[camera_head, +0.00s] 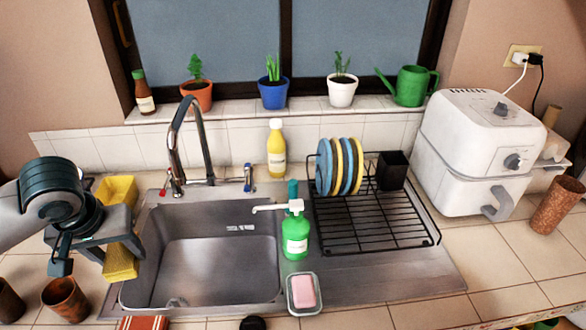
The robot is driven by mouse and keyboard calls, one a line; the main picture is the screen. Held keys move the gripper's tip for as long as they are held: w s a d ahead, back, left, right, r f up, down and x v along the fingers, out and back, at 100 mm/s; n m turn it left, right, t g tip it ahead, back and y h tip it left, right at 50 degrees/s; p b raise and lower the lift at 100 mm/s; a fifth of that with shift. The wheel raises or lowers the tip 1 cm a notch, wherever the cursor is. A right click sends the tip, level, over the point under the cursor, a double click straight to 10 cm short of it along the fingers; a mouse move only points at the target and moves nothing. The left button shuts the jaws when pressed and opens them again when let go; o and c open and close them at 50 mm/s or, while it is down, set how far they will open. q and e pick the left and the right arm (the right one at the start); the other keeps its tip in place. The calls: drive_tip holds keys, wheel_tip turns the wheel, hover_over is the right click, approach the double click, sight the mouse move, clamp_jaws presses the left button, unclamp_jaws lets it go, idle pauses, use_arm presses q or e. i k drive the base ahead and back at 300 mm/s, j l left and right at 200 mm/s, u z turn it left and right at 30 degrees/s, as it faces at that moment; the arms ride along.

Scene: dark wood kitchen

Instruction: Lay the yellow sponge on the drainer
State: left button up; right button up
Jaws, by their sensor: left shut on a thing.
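My left gripper (118,232) reaches in from the left, over the counter at the sink's left edge. The black wire drainer (372,240) stands right of the basin on the steel drainboard. Several blue and yellow plates stand upright at its left back, and a black holder (392,171) is at its right back. The front of its rack is bare. My right gripper is not in view.
The steel sink (210,262) with a tall faucet (190,130) lies between sponge and drainer. A green soap dispenser (296,236), pink soap on a dish (303,292) and a yellow bottle (276,150) stand nearby. A white air fryer (465,150) stands right of the drainer.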

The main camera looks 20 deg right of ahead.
sight(405, 281)
drive_tip(key=k, duration=0.45)
drive_tip(key=z, duration=1.5)
drive_tip(key=i+l, duration=0.1)
drive_tip(key=i, duration=0.45)
